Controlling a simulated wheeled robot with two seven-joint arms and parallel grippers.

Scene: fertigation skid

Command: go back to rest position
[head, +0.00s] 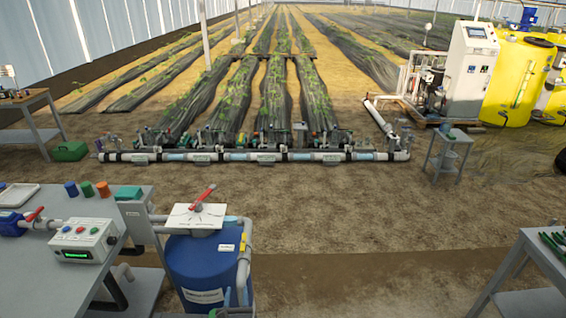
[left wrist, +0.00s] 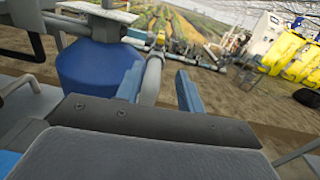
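My left gripper (left wrist: 158,82) shows in the left wrist view with its two blue-tipped fingers spread apart. A grey pipe (left wrist: 151,78) beside the blue tank (left wrist: 88,70) shows between the fingers; I cannot tell how far beyond them it is. Nothing is seen held. In the head view, only a small part of the left gripper (head: 238,297) shows at the bottom edge, in front of the blue tank (head: 190,262). My right gripper is in neither view.
The tank has a white top plate with a red lever (head: 203,196) and a grey side pipe (head: 244,262). A grey bench (head: 40,285) with a control box (head: 84,240) stands left. Another table (head: 540,262) stands right. Bare soil (head: 350,230) lies between, before the pipe manifold (head: 255,156).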

